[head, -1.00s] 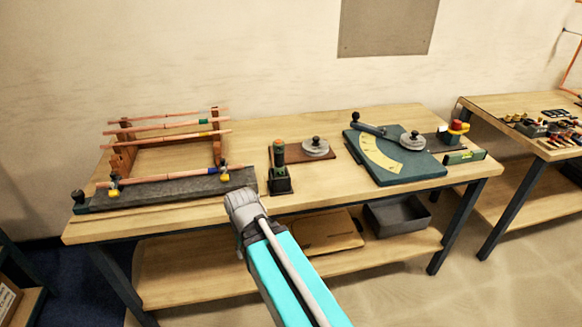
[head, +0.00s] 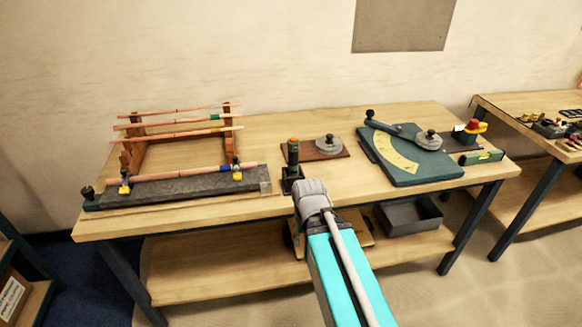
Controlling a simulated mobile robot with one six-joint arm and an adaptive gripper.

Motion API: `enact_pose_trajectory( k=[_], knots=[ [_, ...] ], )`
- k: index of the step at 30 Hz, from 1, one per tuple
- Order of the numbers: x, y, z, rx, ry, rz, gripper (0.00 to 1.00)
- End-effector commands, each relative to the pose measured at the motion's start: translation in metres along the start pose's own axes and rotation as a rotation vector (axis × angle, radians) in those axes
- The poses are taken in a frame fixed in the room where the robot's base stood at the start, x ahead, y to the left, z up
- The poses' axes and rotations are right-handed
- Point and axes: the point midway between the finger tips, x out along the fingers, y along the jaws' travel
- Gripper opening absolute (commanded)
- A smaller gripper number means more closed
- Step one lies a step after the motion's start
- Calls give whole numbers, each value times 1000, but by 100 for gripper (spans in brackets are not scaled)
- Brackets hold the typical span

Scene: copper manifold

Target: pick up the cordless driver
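A dark green upright tool with an orange-brown top (head: 292,160) stands near the front edge of the workbench, left of its middle. It looks like the cordless driver, but it is small in the view. My arm reaches up from the bottom of the picture, with a cyan link and that grey joint in front of the bench edge. My gripper's fingers do not show.
Copper pipes on a wooden rack (head: 133,155) and a dark slab (head: 200,183) with clamps are at left. A round weight on a brown board (head: 328,144) and a teal angle plate (head: 410,165) are at right.

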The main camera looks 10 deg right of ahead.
Motion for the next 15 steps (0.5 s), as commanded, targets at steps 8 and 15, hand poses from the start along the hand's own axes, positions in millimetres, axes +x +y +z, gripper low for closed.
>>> enact_pose_trajectory(
  k=[8,15],
  knots=[
    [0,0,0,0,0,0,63],
    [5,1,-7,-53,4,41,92]
  ],
)
